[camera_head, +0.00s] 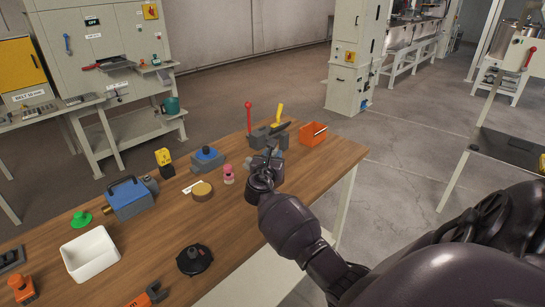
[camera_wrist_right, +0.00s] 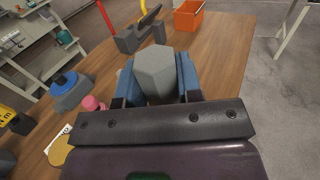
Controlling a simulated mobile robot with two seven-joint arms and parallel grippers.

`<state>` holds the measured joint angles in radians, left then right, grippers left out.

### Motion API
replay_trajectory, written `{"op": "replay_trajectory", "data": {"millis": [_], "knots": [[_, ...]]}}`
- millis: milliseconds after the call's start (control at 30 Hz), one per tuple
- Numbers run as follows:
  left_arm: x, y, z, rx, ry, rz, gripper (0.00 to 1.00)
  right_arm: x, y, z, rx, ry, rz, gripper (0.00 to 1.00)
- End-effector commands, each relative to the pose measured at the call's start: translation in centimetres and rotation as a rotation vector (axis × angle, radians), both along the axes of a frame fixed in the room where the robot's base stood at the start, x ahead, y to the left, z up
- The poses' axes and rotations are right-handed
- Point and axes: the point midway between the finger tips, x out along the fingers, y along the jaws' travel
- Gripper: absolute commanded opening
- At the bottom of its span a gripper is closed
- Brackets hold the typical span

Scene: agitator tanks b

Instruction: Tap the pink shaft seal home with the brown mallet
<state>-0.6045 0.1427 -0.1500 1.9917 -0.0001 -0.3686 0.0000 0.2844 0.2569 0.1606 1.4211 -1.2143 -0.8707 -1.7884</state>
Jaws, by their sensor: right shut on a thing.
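The pink shaft seal (camera_head: 228,174) stands upright on the wooden table, left of my right gripper (camera_head: 268,160). It also shows in the right wrist view (camera_wrist_right: 92,103), left of the fingers and apart from them. My right gripper (camera_wrist_right: 158,82) is shut on a grey hexagonal block (camera_wrist_right: 156,66). I cannot tell whether this block is part of the mallet; no brown handle shows. A low round brown piece (camera_head: 202,191) lies left of the seal. My left gripper is not in view.
A grey fixture (camera_head: 263,137) with red and yellow handles and an orange bin (camera_head: 312,134) stand beyond the gripper. A blue-topped block (camera_head: 207,160), a blue machine (camera_head: 130,198), a white tray (camera_head: 90,254) and a black disc (camera_head: 195,260) occupy the table's left.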

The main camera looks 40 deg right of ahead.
Motion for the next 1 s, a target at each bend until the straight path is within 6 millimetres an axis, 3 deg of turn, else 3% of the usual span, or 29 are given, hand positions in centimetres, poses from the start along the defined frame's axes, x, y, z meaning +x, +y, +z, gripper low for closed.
{"op": "replay_trajectory", "data": {"millis": [700, 1000], "knots": [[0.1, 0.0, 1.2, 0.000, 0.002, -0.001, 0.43, 0.1, 0.0, 4.7, -0.003, -0.004, 0.001, 0.00], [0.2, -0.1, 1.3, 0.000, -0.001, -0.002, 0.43, 0.0, 0.0, 5.2, -0.002, -0.003, 0.000, 0.00]]}}
